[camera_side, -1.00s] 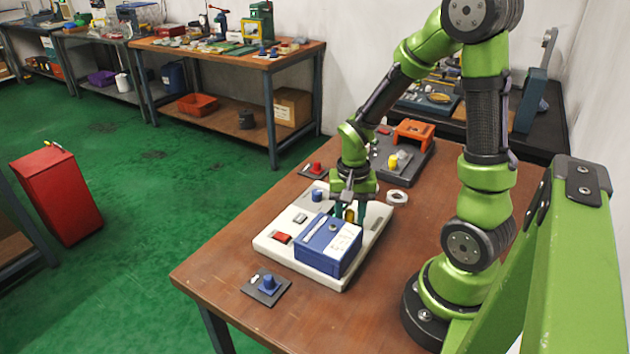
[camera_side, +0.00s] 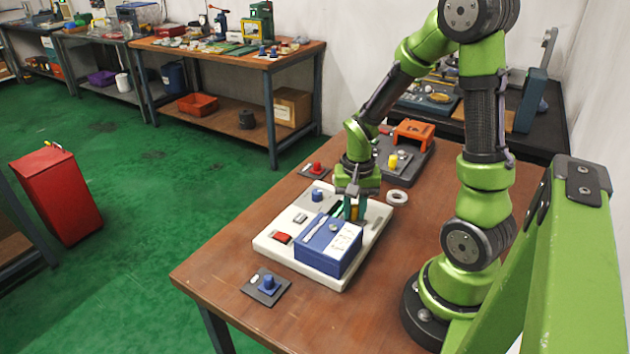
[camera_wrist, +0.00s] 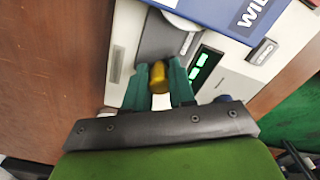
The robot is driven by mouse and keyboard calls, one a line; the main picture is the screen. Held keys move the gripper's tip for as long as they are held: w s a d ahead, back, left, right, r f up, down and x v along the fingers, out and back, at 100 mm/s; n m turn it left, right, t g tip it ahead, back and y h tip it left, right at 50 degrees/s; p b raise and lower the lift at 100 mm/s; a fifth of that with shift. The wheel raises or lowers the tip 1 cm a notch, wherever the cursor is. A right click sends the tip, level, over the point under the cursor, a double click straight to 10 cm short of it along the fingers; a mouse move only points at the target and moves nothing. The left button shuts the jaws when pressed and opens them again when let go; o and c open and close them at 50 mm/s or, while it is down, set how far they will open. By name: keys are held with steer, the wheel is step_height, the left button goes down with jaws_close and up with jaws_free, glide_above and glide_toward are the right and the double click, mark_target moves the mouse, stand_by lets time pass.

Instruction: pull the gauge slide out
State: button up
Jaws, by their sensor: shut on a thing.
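The blue gauge box (camera_side: 325,258) sits on a white base plate (camera_side: 265,243) on the table. In the wrist view the box's edge (camera_wrist: 215,14) is at the top, and a dark grey slide (camera_wrist: 153,42) shows between it and my fingers. A yellow knob (camera_wrist: 159,76) stands at the slide's near end. My gripper (camera_wrist: 159,88) has its green fingers shut on the yellow knob. In the side view my gripper (camera_side: 355,208) is low over the plate, just behind the box. A pale round disc (camera_wrist: 183,18) lies partly under the box edge. The slide's inner end is hidden.
A small display with green digits (camera_wrist: 202,68) is right of the fingers. A red button (camera_side: 281,238) and a blue knob (camera_side: 317,195) are on the plate. A pale ring (camera_side: 397,197) lies right of it. A blue-knobbed block (camera_side: 268,284) stands in front.

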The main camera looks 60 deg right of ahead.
steer(key=shift+d, duration=4.9)
steer(key=o, duration=0.7)
steer(key=shift+a, duration=0.15)
step_height(320, 180, up, 7)
steer(key=shift+a, duration=0.1)
steer(key=shift+a, duration=0.1)
steer(key=a+r+n+t, duration=0.2)
steer(key=a+r, duration=0.2)
steer(key=a, duration=0.4)
steer(key=s+a+r+n+t+y, duration=0.1)
steer(key=a+r+n+t, duration=0.1)
steer(key=a+r, duration=0.3)
steer(key=s+a+r+n+t+y, duration=0.1)
steer(key=a+r+n+t, duration=0.2)
steer(key=a, duration=0.8)
steer(key=shift+a+r+n, duration=0.1)
steer(key=shift+r+n, duration=0.4)
steer(key=shift+r, duration=0.15)
